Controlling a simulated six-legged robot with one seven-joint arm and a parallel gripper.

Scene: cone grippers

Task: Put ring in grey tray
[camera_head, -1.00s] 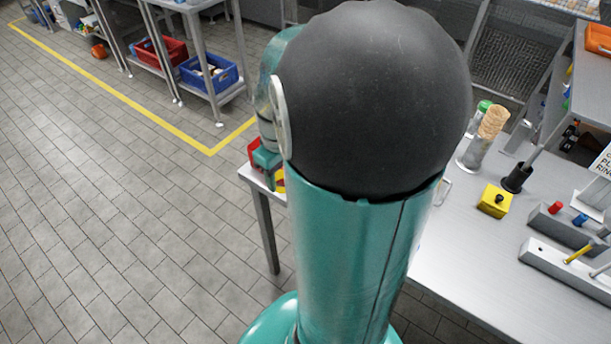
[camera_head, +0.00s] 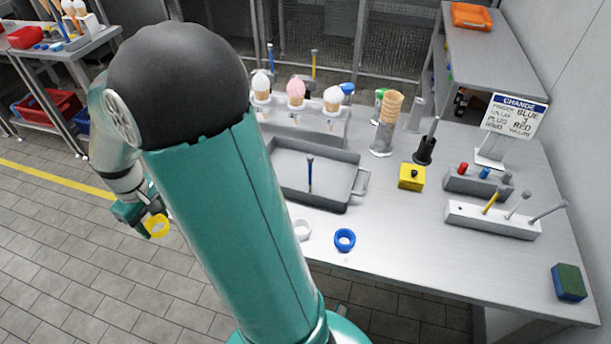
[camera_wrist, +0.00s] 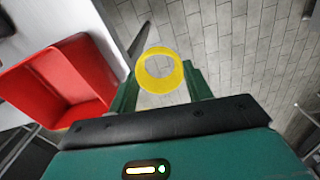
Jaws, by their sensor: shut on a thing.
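My gripper (camera_head: 150,222) is shut on a yellow ring (camera_head: 157,226) at the left, off the table's left side and over the floor. In the wrist view the yellow ring (camera_wrist: 159,71) sits between the two green fingers (camera_wrist: 160,90). The grey tray (camera_head: 345,157) stands on the table right of my arm, with a dark blue stick-like thing (camera_head: 310,174) in it; my arm hides its left part. A blue ring (camera_head: 344,240) and a white ring (camera_head: 302,230) lie on the table in front of the tray.
Ice cream cones in a rack (camera_head: 330,128) stand behind the tray. A yellow block (camera_head: 411,177), a dark holder (camera_head: 424,152), a sign (camera_head: 513,117) and a tool rack (camera_head: 490,219) are to the right. A red bin (camera_wrist: 62,82) is near my gripper in the wrist view.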

